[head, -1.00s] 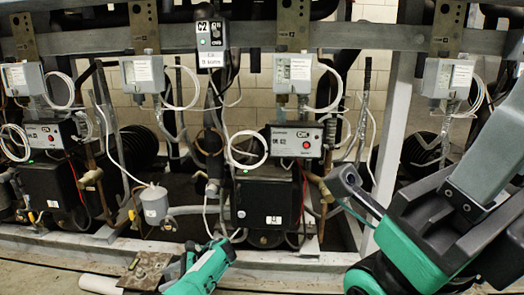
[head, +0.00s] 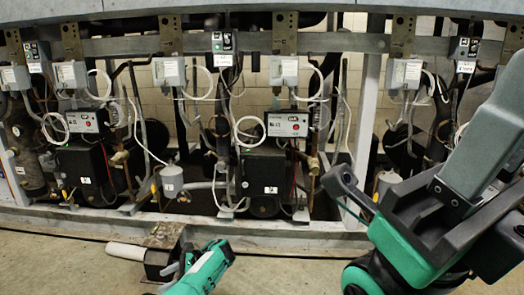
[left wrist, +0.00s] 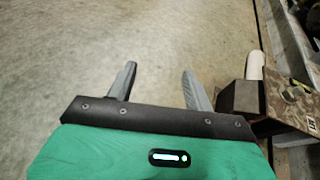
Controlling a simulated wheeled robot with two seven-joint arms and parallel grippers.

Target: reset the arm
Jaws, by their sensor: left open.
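My left gripper (left wrist: 159,78) is open and empty in the left wrist view, with its two grey fingers apart over bare concrete floor. In the head view its green body shows at the bottom, left of centre, in front of the rack; its fingertips are hard to make out there. My right arm fills the right side of the head view with grey and green links. I cannot make out the right gripper's fingers.
The compressor rack (head: 300,236) spans the head view, with pressure switches, control boxes (head: 287,125) and black compressors (head: 264,172).

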